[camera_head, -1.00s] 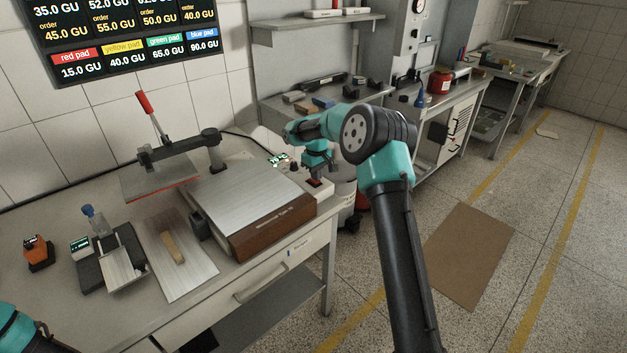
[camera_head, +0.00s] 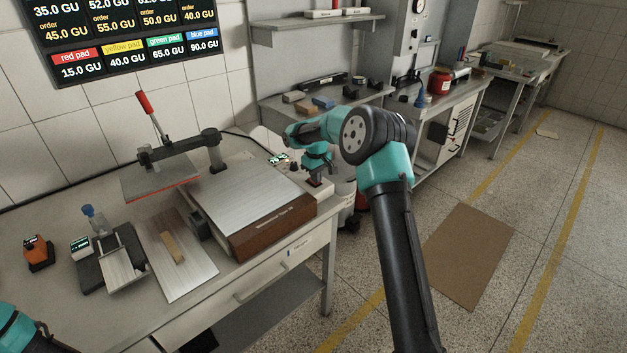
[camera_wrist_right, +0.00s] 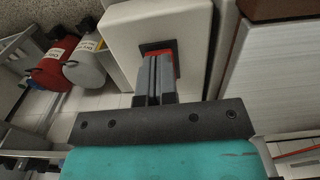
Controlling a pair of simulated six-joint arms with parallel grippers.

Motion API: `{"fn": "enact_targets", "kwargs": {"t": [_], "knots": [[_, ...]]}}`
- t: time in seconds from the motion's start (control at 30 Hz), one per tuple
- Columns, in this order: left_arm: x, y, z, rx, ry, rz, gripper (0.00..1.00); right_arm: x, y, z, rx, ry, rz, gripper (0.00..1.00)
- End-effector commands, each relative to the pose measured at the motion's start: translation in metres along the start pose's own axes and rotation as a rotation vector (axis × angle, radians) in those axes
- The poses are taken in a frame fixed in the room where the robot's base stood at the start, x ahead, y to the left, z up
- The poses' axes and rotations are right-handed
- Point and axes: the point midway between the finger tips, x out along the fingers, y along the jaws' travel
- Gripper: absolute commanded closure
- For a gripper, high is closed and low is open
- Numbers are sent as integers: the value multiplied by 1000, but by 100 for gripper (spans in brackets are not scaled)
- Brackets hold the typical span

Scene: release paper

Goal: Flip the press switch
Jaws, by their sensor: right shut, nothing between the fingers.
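The press switch is a red rocker (camera_wrist_right: 158,52) in a dark frame on a pale control box, seen in the right wrist view. The closed fingers of my right gripper (camera_wrist_right: 156,62) lie over it and hide much of the red part. I cannot tell how far the rocker is tipped. In the head view my right gripper (camera_head: 316,179) points down at the switch on the right end of the control box (camera_head: 325,193); its fingers are shut and empty. Only a teal part of my left arm shows at the lower left, without its gripper.
Left of the switch is the press, with a metal-topped wooden base (camera_head: 247,204) and a raised plate (camera_head: 160,178) with a red-handled lever (camera_head: 148,106). A scale (camera_head: 112,262), an orange device (camera_head: 38,253) and a board with a wooden block (camera_head: 172,247) stand further left.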

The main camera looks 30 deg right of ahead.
Motion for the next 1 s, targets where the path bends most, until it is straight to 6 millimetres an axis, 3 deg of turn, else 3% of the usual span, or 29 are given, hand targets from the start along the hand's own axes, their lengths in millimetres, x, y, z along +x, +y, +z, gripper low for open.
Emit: {"fn": "enact_targets", "kwargs": {"t": [0.23, 1.0], "knots": [[0, 0, 0, 0, 0, 0, 54, -2, 0, 0, 0, -2, -1, 100], [0, 0, 0, 0, 0, 0, 54, -50, 0, 0, 0, 0, 0, 100]]}}
